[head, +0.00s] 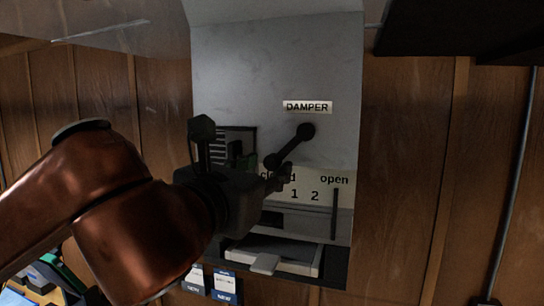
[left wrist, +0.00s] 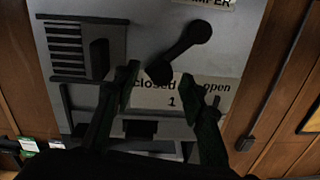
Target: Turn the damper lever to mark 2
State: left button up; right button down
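The black damper lever (head: 288,147) is on a grey metal panel below a "DAMPER" label (head: 308,107). It slants down-left from its pivot, its knob near the word "closed". A pale scale plate (head: 318,181) reads closed, 1, 2, open; mark 2 sits right of mark 1. My left gripper (head: 279,179) is just below the knob and partly covers "closed". In the left wrist view its two fingers (left wrist: 172,78) are apart, and the lever knob (left wrist: 159,72) appears between their tips, nearer the left one. Contact cannot be told. My right gripper is not in view.
A black louvred vent (head: 237,139) is left of the lever, partly behind my gripper. A dark vertical bar (head: 334,214) stands at the right below the scale. A light tray-like part (head: 290,253) juts out below. Wood panelling surrounds the panel.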

aim_at(270, 165)
pick_arm(q)
jog(key=shift+p+x, duration=0.45)
jog(key=shift+x, duration=1.15)
jog(key=shift+c, duration=0.2)
grip_shut()
